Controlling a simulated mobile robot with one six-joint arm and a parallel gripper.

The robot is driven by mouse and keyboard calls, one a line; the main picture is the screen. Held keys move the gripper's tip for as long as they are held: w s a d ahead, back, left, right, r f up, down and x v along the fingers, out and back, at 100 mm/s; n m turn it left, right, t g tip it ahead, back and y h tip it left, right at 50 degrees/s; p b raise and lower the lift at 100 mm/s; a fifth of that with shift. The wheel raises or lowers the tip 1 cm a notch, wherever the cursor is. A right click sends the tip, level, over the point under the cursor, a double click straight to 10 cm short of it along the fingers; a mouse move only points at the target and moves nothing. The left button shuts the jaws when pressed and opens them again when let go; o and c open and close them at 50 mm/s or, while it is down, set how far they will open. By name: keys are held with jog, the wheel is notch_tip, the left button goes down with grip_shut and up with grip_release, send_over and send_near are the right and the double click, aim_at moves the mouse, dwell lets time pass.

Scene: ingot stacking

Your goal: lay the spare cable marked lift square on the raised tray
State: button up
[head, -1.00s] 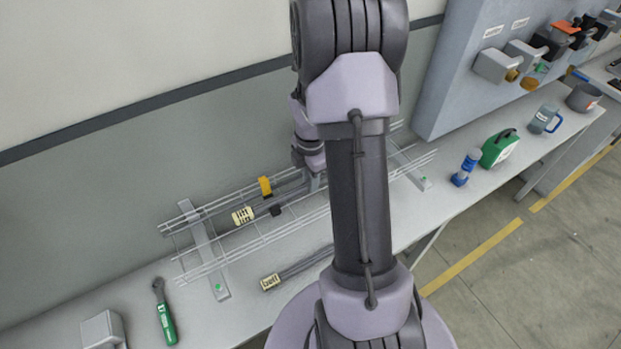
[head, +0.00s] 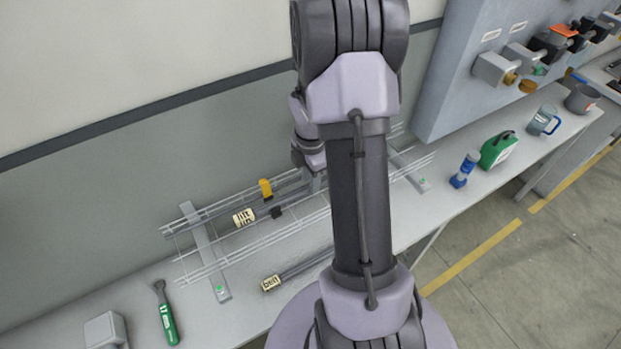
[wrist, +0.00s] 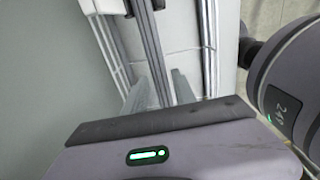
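The spare cable marked lift, with its cream label (head: 243,218), lies lengthwise at the wire tray (head: 205,274). I cannot tell whether it rests on the wires or hangs just above them. A black clip sits on it beside the label. My gripper (head: 316,184) is low over the tray's middle, partly hidden behind my arm. In the wrist view its two grey fingers (wrist: 160,92) stand either side of a dark cable (wrist: 148,45). Whether they press on it is unclear. The cable's far part is hidden by my arm.
A cable marked belt (head: 271,283) lies on the bench in front of the tray. A yellow clip (head: 265,187) stands at the tray's back. A green-handled wrench (head: 165,315) lies left. A blue bottle (head: 464,169) and a green canister (head: 498,150) stand right.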

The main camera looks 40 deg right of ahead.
jog(key=shift+r+p, duration=0.55)
jog(key=shift+r, duration=0.35)
jog(key=shift+o, duration=0.5)
jog(key=o, duration=0.5)
notch_tip(320, 180, up, 4)
jog(key=p, duration=0.3)
jog(key=shift+p, duration=0.3)
